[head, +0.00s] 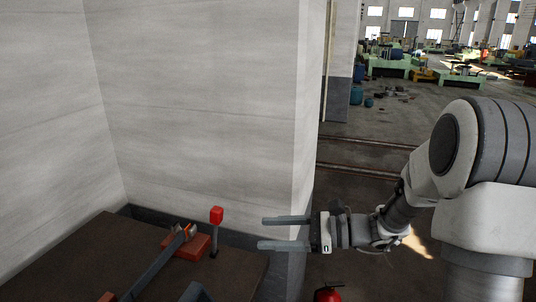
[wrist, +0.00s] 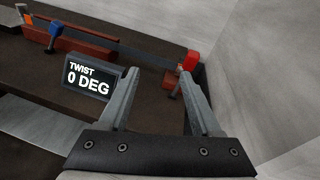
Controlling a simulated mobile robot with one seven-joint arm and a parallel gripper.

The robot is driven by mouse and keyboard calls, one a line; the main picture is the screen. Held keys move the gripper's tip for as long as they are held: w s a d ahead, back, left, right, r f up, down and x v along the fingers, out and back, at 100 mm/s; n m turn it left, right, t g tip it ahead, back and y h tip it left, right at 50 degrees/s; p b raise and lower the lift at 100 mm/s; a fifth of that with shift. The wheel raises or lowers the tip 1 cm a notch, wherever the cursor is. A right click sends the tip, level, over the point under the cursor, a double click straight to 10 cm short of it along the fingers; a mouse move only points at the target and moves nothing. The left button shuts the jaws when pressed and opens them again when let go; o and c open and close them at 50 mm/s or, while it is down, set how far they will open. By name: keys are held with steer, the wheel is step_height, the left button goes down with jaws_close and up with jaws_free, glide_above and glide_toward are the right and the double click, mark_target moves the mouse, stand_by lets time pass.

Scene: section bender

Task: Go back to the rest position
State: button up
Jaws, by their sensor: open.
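My gripper (head: 285,233) is open and empty, with its two fingers pointing left, at the right of the brown worktable (head: 95,250) in the head view. In the wrist view my gripper (wrist: 157,82) shows both fingers apart, with nothing held between them. A red-topped lever (head: 216,216) stands upright to the left of the fingertips, apart from them in the head view. In the wrist view the red knob (wrist: 192,60) appears just beyond the right fingertip; I cannot tell the gap there.
A grey bar (head: 155,268) runs across red blocks (head: 200,246) on the table. A dark display (wrist: 88,77) reads "TWIST 0 DEG". A pale wall (head: 200,100) stands behind. A red extinguisher-like object (head: 328,294) is on the floor below my arm. Open hall floor lies behind.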

steer(key=s+r+n+g+h+p, duration=0.3)
steer(key=s+r+n+h, duration=0.2)
steer(key=s+n+h, duration=0.6)
steer(key=s+d+r+n+t+h+p, duration=0.4)
steer(key=s+d+r+n, duration=0.3)
steer(key=d, duration=0.4)
steer(key=shift+s+d+r+t+h+p, duration=0.3)
steer(key=shift+s+d+r+t+h, duration=0.15)
steer(key=shift+s+r+t, duration=0.55)
steer(key=shift+f, duration=0.1)
